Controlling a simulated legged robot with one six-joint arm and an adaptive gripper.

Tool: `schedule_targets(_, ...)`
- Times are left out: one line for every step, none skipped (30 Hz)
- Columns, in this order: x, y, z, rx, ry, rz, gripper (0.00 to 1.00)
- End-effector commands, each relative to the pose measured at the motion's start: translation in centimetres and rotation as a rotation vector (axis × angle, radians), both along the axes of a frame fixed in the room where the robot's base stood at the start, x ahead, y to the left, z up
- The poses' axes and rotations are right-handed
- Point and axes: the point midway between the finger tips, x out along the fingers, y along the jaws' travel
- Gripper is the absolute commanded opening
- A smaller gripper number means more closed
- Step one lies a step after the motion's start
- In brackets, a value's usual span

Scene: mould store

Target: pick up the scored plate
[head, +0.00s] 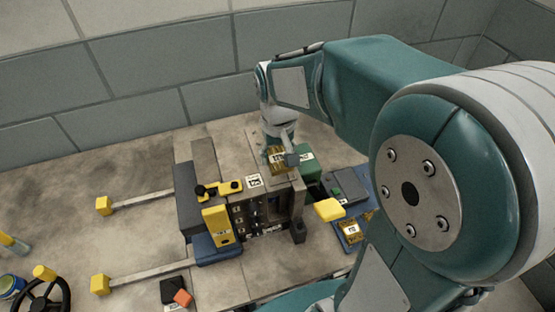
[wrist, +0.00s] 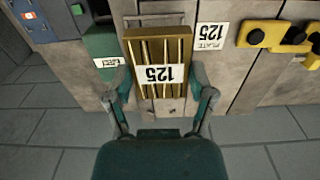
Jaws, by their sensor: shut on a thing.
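The scored plate is a brass-coloured block with lengthwise grooves and a white "125" label. It shows in the wrist view (wrist: 158,48) between my fingers and in the head view (head: 277,162) on top of the grey machine block. My gripper (wrist: 161,84) has one finger on each side of the plate's lower part and is shut on it. In the head view my gripper (head: 281,150) comes down onto the plate from above and partly covers it. Whether the plate is clear of the surface under it cannot be told.
A "PLATE 125" label (wrist: 211,36) is beside the plate. A green labelled box (wrist: 103,47) stands close on its other side. Yellow clamps with black knobs (wrist: 277,35) sit farther right. Another gold labelled piece (head: 352,230) lies on the blue tray. Yellow-ended bars (head: 145,199) stick out left.

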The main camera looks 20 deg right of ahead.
Motion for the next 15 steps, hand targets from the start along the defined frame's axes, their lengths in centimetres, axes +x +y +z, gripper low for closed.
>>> schedule_targets(-0.8, 0.3, 1.2, 0.0, -0.009, 0.003, 0.1)
schedule_targets(-1.2, 0.5, 1.8, 0.0, -0.01, 0.003, 0.1)
schedule_targets(-1.9, 0.7, 2.6, 0.0, -0.01, 0.002, 0.1)
schedule_targets(-2.3, 0.9, 3.2, 0.0, -0.009, 0.002, 0.1)
schedule_targets(-2.8, 1.0, 3.9, 0.0, -0.01, 0.002, 0.1)
schedule_targets(-3.5, 1.3, 4.7, 0.0, -0.01, 0.003, 0.1)
schedule_targets(-4.1, 1.5, 5.0, 0.0, -0.008, 0.004, 0.1)
schedule_targets(-4.8, 1.7, 5.2, 0.0, -0.008, 0.003, 0.1)
schedule_targets(-5.6, 2.0, 5.5, 0.0, -0.008, 0.003, 0.1)
schedule_targets(-6.2, 2.2, 5.8, 0.0, -0.007, 0.004, 0.1)
schedule_targets(-6.8, 2.4, 6.1, 0.001, -0.008, 0.004, 0.1)
schedule_targets(-7.5, 2.6, 6.4, 0.001, -0.008, 0.003, 0.1)
schedule_targets(-8.1, 2.8, 6.6, 0.0, -0.006, 0.004, 0.1)
schedule_targets(-8.5, 3.0, 6.9, 0.001, -0.007, 0.004, 0.1)
schedule_targets(-9.1, 3.2, 7.2, 0.001, -0.007, 0.003, 0.1)
